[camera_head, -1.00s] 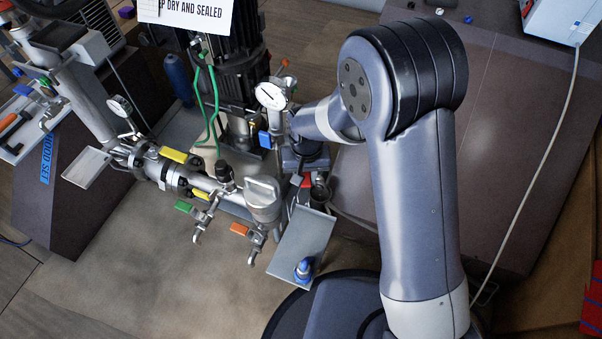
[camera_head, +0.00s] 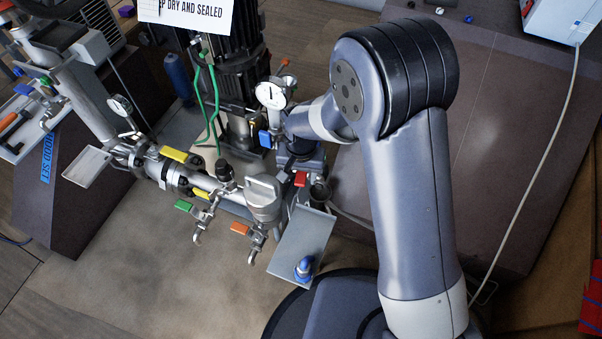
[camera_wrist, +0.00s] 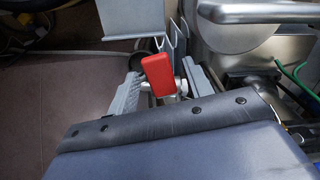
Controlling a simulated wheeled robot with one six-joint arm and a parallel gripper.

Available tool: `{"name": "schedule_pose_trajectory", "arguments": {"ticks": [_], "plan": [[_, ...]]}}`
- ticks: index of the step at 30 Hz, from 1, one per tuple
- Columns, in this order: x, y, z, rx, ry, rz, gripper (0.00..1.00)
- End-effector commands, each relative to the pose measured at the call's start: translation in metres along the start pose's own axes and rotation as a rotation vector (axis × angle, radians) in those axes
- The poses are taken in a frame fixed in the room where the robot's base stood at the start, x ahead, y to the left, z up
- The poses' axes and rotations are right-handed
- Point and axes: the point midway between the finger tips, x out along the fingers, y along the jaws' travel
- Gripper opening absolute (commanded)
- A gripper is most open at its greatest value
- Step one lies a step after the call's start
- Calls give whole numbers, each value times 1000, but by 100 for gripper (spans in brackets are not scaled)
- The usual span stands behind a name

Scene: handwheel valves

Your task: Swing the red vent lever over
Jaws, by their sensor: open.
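The red vent lever (camera_head: 300,179) shows in the head view just below my wrist, at the right end of the pipe run. In the wrist view the red handle (camera_wrist: 158,75) stands up near the middle, on a small metal valve fitting (camera_wrist: 178,88). My gripper (camera_wrist: 165,92) is open, with one grey finger to the left of the handle and one to the right. The handle appears between the fingers, and I see a gap on each side. The lower part of the fitting is hidden behind my gripper body.
Other levers are close by: orange (camera_head: 239,229), green (camera_head: 184,206), yellow (camera_head: 173,155) and blue (camera_head: 265,139). A pressure gauge (camera_head: 271,95) stands beside my wrist. A grey plate (camera_head: 303,243) with a blue-capped item (camera_head: 304,267) lies below the red lever.

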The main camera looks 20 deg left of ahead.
Motion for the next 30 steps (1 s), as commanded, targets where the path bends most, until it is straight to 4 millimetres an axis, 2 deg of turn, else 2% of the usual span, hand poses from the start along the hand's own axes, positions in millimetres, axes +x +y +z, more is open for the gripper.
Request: {"name": "schedule_pose_trajectory", "arguments": {"ticks": [19,30], "plan": [[-58,0,0,0,0,0,48],[-61,0,0,0,0,0,48]]}}
